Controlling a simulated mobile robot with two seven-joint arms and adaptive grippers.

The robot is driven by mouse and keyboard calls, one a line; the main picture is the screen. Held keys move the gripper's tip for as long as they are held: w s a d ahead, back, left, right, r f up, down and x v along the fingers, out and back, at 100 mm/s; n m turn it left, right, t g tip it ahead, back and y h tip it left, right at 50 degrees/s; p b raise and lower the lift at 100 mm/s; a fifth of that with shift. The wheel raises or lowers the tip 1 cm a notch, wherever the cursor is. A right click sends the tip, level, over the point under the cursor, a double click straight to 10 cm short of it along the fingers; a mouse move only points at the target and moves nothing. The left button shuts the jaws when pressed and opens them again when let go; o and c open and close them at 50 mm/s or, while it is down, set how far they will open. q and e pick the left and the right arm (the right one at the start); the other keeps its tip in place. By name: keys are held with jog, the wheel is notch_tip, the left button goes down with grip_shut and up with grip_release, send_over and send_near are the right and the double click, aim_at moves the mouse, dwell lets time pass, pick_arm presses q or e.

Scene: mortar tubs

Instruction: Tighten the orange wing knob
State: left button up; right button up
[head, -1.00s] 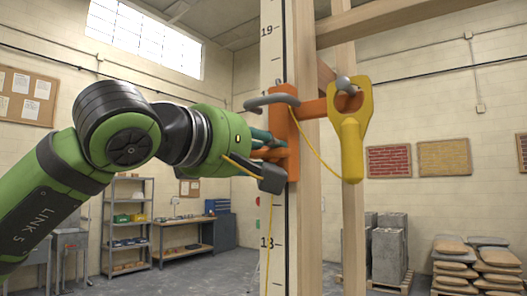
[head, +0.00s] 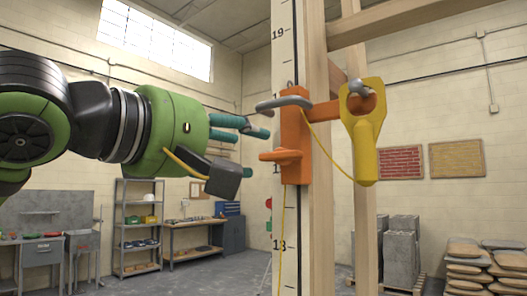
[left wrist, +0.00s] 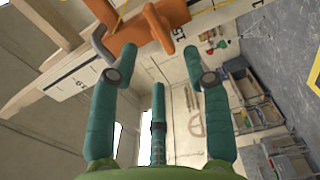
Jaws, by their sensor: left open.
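The orange wing knob (head: 282,156) sticks out from the lower part of an orange clamp block (head: 295,120) on the marked white staff. Its wing looks roughly level in the head view. The knob also shows at the top of the left wrist view (left wrist: 157,28), just beyond the fingertips. My left gripper (head: 252,146) has teal fingers spread open, to the left of the knob and apart from it. The same fingers show open and empty in the left wrist view (left wrist: 158,56). My right gripper is not in view.
A grey hook (head: 284,103) sits above the knob on the clamp. A yellow handle (head: 363,135) hangs to its right, with a thin yellow cord (head: 325,149). The white staff (head: 284,60) stands against wooden posts (head: 317,240). The space left of the staff, below my gripper, is free.

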pick_arm(q)
jog(key=shift+v, duration=1.85)
